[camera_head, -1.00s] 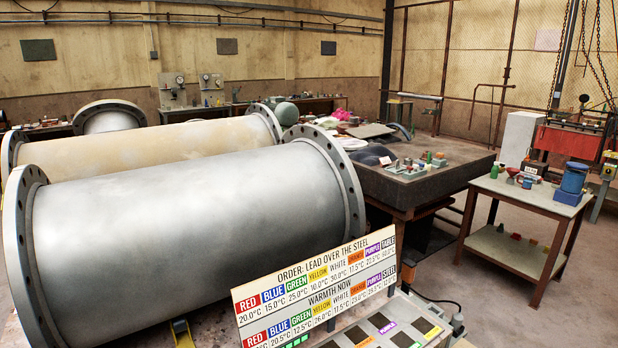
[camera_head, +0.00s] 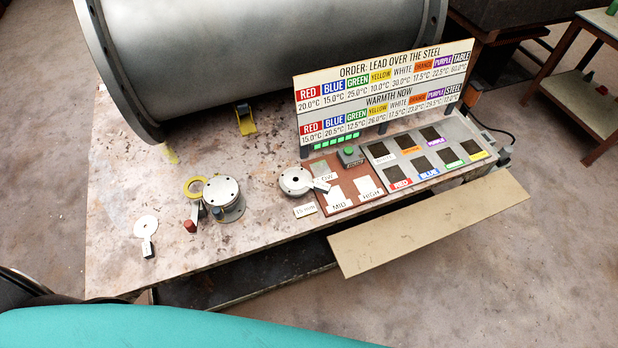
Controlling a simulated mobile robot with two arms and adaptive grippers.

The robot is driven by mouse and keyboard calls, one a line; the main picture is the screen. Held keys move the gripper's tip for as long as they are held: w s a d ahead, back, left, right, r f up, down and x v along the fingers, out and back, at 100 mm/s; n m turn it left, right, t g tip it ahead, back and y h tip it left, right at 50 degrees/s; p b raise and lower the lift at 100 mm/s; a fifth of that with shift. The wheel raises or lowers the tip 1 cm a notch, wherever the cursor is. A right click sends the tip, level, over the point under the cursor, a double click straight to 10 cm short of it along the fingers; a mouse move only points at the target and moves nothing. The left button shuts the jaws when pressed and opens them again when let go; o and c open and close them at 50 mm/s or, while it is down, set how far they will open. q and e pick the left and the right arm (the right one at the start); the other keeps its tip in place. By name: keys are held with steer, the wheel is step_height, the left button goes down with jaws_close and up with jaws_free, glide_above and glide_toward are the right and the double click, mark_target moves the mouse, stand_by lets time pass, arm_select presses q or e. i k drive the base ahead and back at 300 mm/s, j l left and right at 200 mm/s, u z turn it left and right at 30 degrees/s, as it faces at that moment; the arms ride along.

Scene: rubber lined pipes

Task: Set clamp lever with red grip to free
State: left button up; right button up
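A small red grip (camera_head: 189,226) shows on the bench, just left of and in front of a round grey metal fixture (camera_head: 224,200) with bolt holes in its top. A lever seems to run from the grip toward the fixture, but it is too small to tell its setting. A yellow ring (camera_head: 196,187) lies behind and to the left of the fixture. Neither of my grippers shows in the head view.
The worn bench (camera_head: 120,235) carries a white disc with a tag (camera_head: 146,229), a grey flanged disc (camera_head: 295,180), a brown board (camera_head: 345,190) and a panel of dark squares (camera_head: 430,150). A sign (camera_head: 385,95) and large pipe (camera_head: 260,50) stand behind. A beige shelf (camera_head: 430,225) juts out in front.

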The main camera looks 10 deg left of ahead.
mark_target(191, 225)
steer(key=k+u, duration=0.15)
steer(key=u, duration=0.25)
steer(key=k+l+u, duration=0.1)
steer(key=u, duration=0.25)
steer(key=k+u, duration=0.25)
steer(key=u, duration=0.15)
